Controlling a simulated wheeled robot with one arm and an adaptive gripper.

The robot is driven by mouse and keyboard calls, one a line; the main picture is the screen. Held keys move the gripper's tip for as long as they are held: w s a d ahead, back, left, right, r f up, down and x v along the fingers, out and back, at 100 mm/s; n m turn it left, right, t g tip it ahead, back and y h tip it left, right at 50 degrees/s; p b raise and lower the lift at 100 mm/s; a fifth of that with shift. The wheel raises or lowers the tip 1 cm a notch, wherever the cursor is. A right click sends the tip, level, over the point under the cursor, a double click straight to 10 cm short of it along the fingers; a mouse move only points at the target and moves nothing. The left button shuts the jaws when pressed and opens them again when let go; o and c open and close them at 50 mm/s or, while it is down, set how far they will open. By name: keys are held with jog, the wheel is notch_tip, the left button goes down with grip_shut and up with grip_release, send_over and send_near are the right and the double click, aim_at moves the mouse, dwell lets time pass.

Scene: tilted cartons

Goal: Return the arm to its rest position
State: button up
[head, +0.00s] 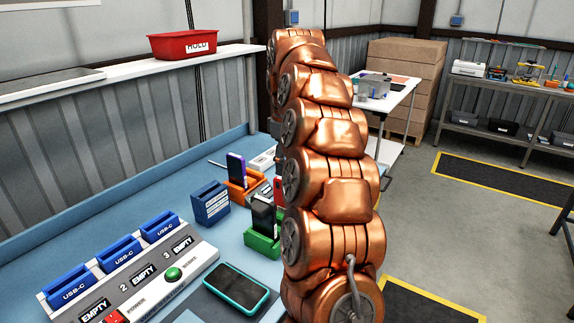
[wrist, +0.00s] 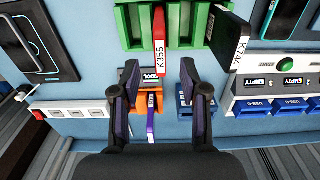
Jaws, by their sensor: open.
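My copper-coloured arm (head: 330,170) stands up over the blue bench in the head view and hides my gripper there. In the wrist view my gripper (wrist: 160,66) is open, with its two dark fingers spread apart and nothing held between them. It points down over the bench. A green holder (wrist: 128,27) with a red item (wrist: 158,38) marked K355 lies just beyond the fingertips. An orange holder (wrist: 142,105) with a purple device (wrist: 151,125) shows between the fingers. A blue holder (wrist: 184,92) is partly hidden behind the right finger.
A charging station (head: 205,255) with blue USB-C slots and EMPTY displays lies front left on the bench (head: 150,200). A teal-edged phone (head: 237,287) lies near it. A red HOLD bin (head: 185,45) sits on the wall shelf. Open floor (head: 420,235) lies right.

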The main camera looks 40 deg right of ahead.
jog(key=shift+r+p, duration=0.8)
jog(key=shift+r, duration=0.65)
jog(key=shift+s+a, duration=0.1)
jog(key=shift+a, duration=0.2)
jog(key=s+a+f, duration=0.2)
jog(key=s+a, duration=0.5)
jog(key=a, duration=0.2)
jog(key=s+a+f, duration=0.1)
jog(key=s+a, duration=0.5)
jog(key=a, duration=0.4)
jog(key=s+a+f+m, duration=0.1)
jog(key=s+a+f, duration=0.1)
jog(key=s, duration=0.5)
jog(key=s+a+f+m+g, duration=0.1)
jog(key=s+a+f, duration=0.1)
jog(key=s+f, duration=0.3)
jog(key=s+a+f+m, duration=0.1)
jog(key=s+a+f, duration=0.1)
jog(key=s, duration=0.6)
jog(key=shift+s+f+m+g, duration=0.3)
jog(key=shift+f+m+g, duration=0.1)
jog(key=shift+f, duration=0.4)
